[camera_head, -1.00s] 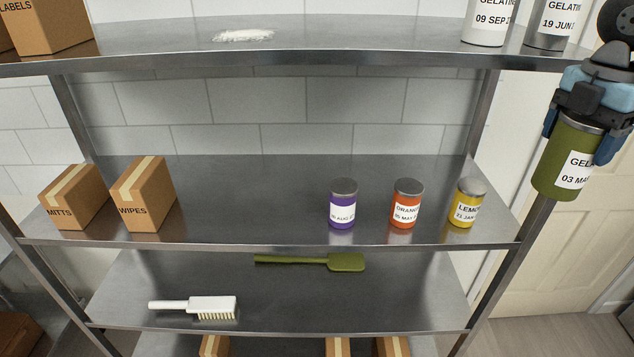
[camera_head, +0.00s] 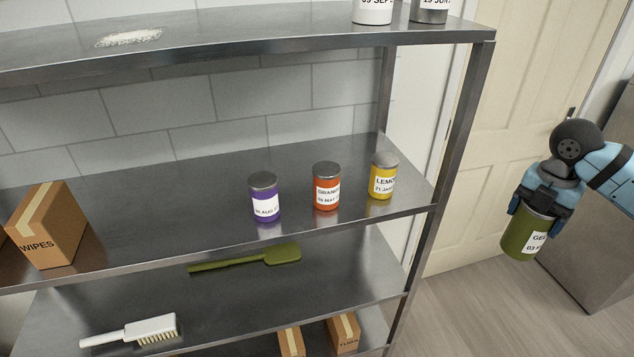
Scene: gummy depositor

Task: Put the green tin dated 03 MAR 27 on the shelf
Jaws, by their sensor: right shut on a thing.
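The green tin (camera_head: 519,240) has a grey lid and a white label, partly readable as "GEL" and "03". My right gripper (camera_head: 535,206) is shut on it from above, around its upper part. The tin hangs slightly tilted in the air, to the right of the shelf and clear of it. The metal shelf unit (camera_head: 130,180) fills the left and middle of the view. My left gripper is not in view.
On the middle shelf stand a purple tin (camera_head: 264,200), an orange tin (camera_head: 326,188), a yellow tin (camera_head: 383,178) and a WIPES box (camera_head: 50,228). White powder (camera_head: 130,37) and two gelatin tins (camera_head: 373,10) are on the top shelf. A brush (camera_head: 135,331) and green spatula (camera_head: 270,257) lie below.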

